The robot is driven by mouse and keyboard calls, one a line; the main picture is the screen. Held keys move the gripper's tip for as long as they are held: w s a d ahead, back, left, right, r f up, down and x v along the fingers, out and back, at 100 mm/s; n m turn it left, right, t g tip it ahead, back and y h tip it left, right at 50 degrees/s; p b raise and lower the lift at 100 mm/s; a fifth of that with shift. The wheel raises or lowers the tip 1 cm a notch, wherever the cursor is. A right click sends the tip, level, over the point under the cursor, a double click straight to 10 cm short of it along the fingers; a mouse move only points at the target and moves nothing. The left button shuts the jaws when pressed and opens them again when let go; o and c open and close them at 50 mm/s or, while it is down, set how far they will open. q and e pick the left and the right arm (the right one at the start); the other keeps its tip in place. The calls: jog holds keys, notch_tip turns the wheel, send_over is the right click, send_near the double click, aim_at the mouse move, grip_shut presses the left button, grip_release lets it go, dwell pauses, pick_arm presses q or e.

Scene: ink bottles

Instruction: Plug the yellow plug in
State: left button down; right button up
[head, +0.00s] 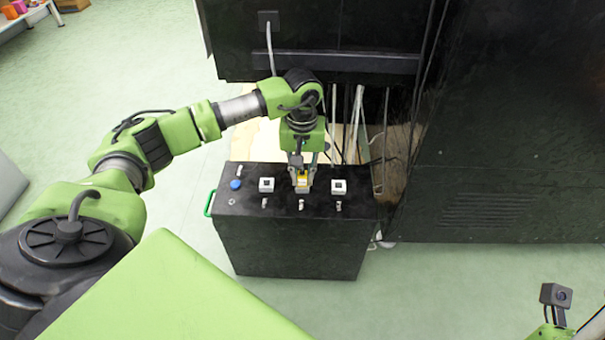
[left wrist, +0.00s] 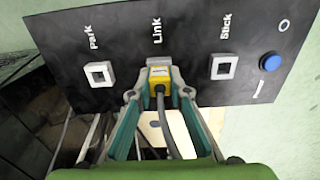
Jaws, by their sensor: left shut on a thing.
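The yellow plug (head: 302,179) is at the middle of the black box's top panel (head: 237,198). My left gripper (head: 301,186) points down and is shut on it. The Park socket (left wrist: 99,74) and Stick socket (left wrist: 224,67) are empty on either side. My right gripper's fingers do not show.
A green handle (head: 209,203) is on the box's left side. A tall black cabinet (head: 500,130) stands at right, with loose cables (head: 358,125) behind the box. Floor in front is clear.

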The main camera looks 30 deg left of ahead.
pick_arm(q)
jog(key=c, duration=1.3)
grip_release()
jog(key=shift+r, duration=0.15)
